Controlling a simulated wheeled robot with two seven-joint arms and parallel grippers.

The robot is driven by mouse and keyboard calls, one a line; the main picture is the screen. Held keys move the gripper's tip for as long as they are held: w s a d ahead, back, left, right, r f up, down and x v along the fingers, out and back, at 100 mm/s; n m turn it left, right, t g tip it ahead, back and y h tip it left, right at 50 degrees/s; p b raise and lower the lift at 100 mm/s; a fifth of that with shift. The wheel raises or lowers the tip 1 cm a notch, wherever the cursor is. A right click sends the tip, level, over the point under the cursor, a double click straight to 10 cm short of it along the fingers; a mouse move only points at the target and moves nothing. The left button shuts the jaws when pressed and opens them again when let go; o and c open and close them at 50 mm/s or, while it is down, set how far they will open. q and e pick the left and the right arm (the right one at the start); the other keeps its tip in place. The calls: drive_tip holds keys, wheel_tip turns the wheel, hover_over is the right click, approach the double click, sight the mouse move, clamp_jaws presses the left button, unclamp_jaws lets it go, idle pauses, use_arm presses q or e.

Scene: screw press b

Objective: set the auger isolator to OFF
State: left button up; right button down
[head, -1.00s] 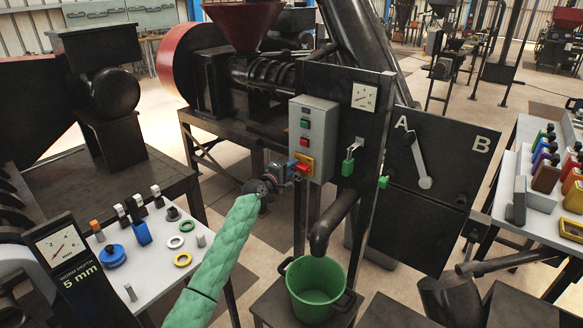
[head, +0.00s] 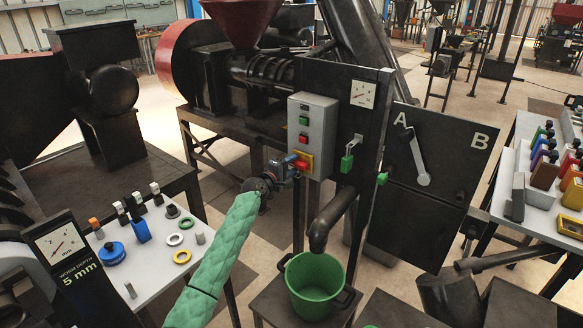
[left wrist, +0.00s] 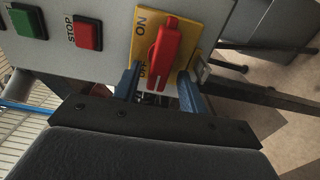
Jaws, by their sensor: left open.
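The auger isolator is a red rotary handle (left wrist: 163,52) on a yellow plate (left wrist: 141,45) marked ON and OFF, shown sideways in the left wrist view. The handle lies lengthwise beside the two words; I cannot tell which one it is set to. In the head view the isolator (head: 304,162) is low on the grey control box (head: 318,115). My left gripper (head: 287,164) is open in front of it. In the left wrist view its blue fingers (left wrist: 158,72) stand on either side of the handle's lower end; contact cannot be told. My right gripper is not in view.
Green and red STOP buttons (left wrist: 88,33) sit beside the isolator on the box. A green bucket (head: 315,285) stands below the spout. A green-handled lever (head: 347,162) is on the dark panel to the right. A small table (head: 150,262) with loose parts is at the left.

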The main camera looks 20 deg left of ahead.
use_arm(q)
drive_tip(key=shift+s+a+f, duration=0.1)
drive_tip(key=shift+s+a, duration=0.05)
drive_tip(key=shift+s, duration=0.1)
drive_tip(key=b+v, duration=0.2)
drive_tip(key=v, duration=0.5)
drive_tip(key=shift+b, duration=0.3)
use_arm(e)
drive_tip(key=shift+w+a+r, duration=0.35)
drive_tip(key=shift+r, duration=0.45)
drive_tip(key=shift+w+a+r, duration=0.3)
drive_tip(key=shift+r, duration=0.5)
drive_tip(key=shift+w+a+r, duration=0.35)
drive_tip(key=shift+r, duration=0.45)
use_arm(q)
drive_tip(key=shift+s, duration=0.1)
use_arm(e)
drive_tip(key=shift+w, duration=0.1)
